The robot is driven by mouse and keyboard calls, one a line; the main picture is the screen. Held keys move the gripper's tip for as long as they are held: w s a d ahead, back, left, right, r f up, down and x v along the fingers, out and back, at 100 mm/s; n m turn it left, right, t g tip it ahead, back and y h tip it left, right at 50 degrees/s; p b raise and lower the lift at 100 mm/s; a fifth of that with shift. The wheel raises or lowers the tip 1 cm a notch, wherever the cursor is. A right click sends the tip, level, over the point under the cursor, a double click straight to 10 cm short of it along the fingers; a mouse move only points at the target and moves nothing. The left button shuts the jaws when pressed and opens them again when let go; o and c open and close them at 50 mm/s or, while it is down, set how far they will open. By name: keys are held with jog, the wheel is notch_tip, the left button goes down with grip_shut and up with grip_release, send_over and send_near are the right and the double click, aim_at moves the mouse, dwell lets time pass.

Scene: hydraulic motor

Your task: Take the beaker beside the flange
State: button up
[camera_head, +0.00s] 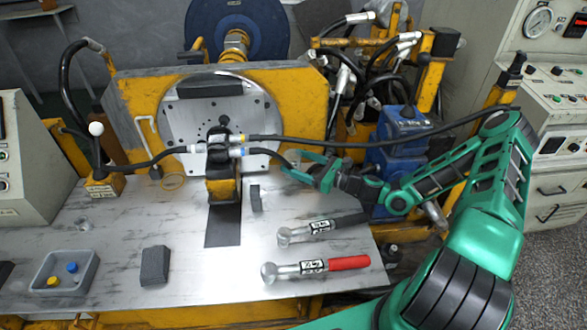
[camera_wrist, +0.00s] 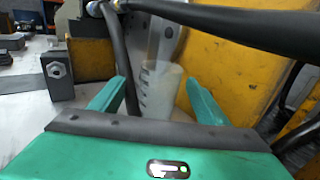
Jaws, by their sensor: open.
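The beaker (camera_wrist: 160,88) is a translucent, whitish cup with dark marks on its side. In the wrist view it stands upright beyond my gripper, between the lines of the two fingers. My gripper (camera_head: 298,166) is open, its green fingers pointing left toward the flange; the fingers also show in the wrist view (camera_wrist: 155,92). I cannot tell whether the fingertips reach around the beaker. The flange (camera_head: 180,122) is a round metal plate with holes, set upright on the yellow frame. In the head view I cannot make out the beaker near my gripper.
A black hose (camera_head: 370,143) runs just above my gripper, and another hose (camera_wrist: 118,60) hangs left of the beaker. A yellow frame (camera_head: 295,95) stands behind. Two torque wrenches (camera_head: 335,264) and a grey tray (camera_head: 88,277) lie on the table (camera_head: 205,290).

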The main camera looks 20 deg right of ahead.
jog(key=shift+w+a, duration=0.45)
jog(key=shift+w, duration=0.05)
jog(key=shift+c, duration=0.2)
jog(key=c, duration=1.1)
